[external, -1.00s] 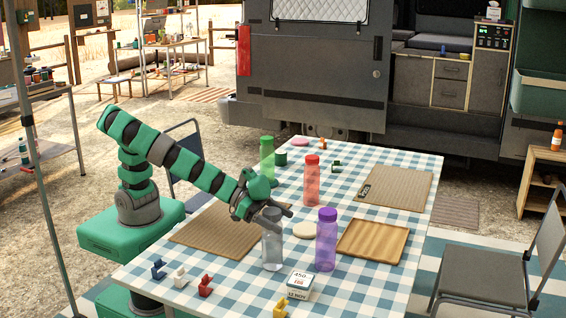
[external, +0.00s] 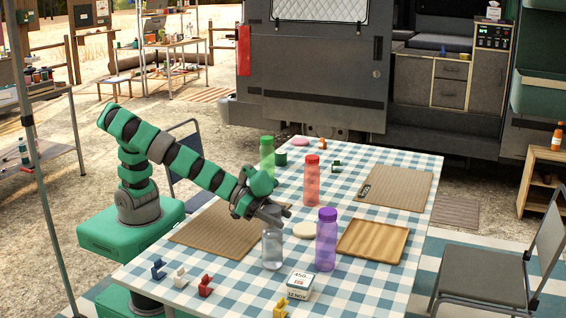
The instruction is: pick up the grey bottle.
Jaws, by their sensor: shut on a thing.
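The grey bottle (external: 272,250) is clear grey and stands upright on the checked table, near its front middle. My gripper (external: 272,217) is at the top of the bottle and shut on it, covering its cap. The bottle's base appears to be at the table surface; I cannot tell whether there is a gap under it.
A purple bottle (external: 326,240) stands close on the right. A red bottle (external: 312,181) and a green bottle (external: 267,156) stand farther back. A wooden tray (external: 372,241), a woven mat (external: 215,236), a white box (external: 299,285) and small coloured clips (external: 205,286) surround the area.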

